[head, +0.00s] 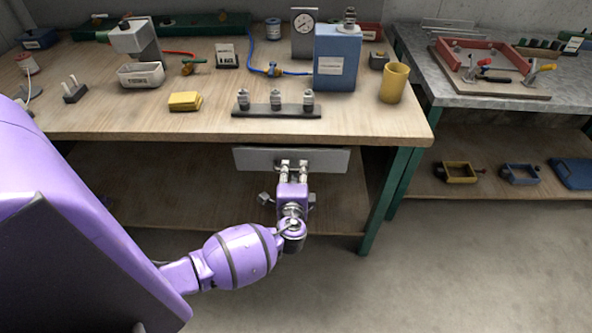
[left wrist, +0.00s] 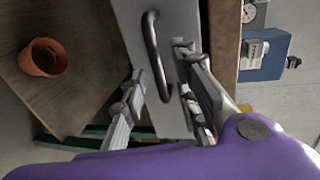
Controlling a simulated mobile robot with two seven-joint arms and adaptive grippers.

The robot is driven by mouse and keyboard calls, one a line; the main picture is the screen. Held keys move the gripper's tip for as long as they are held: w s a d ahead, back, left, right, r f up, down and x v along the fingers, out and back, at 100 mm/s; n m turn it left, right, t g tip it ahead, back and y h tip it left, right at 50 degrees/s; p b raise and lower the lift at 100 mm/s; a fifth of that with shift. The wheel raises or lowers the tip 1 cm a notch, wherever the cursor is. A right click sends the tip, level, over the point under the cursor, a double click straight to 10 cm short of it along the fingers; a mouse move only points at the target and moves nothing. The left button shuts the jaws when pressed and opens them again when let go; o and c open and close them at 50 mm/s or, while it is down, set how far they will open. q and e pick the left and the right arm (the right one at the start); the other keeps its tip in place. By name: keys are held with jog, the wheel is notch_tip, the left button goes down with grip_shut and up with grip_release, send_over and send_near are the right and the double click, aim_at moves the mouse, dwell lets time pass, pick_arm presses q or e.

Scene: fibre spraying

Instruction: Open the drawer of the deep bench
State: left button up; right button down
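The drawer is a grey panel (head: 325,161) under the front edge of the deep bench's wooden top (head: 190,125), and it looks shut. Its dark bar handle (left wrist: 151,45) shows on the pale drawer front (left wrist: 128,14) in the left wrist view. My left gripper (head: 293,168) is in front of the drawer's middle, fingers toward the panel. In the left wrist view the left gripper's fingers (left wrist: 160,68) are apart, one on each side of the handle, with gaps visible. The handle is hidden behind the gripper in the head view. My right gripper is not in view.
A yellow cup (head: 394,83), a blue canister (head: 338,60) and a dark rack with metal fittings (head: 276,111) stand on the bench top. A green leg (head: 379,205) stands right of the drawer. A terracotta pot (left wrist: 42,58) is on a wooden surface. Floor ahead is clear.

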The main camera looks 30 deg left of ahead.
pick_arm(q)
jog(key=shift+x, duration=0.9)
jog(key=c, duration=0.7)
jog(key=shift+s+f, duration=0.1)
grip_shut()
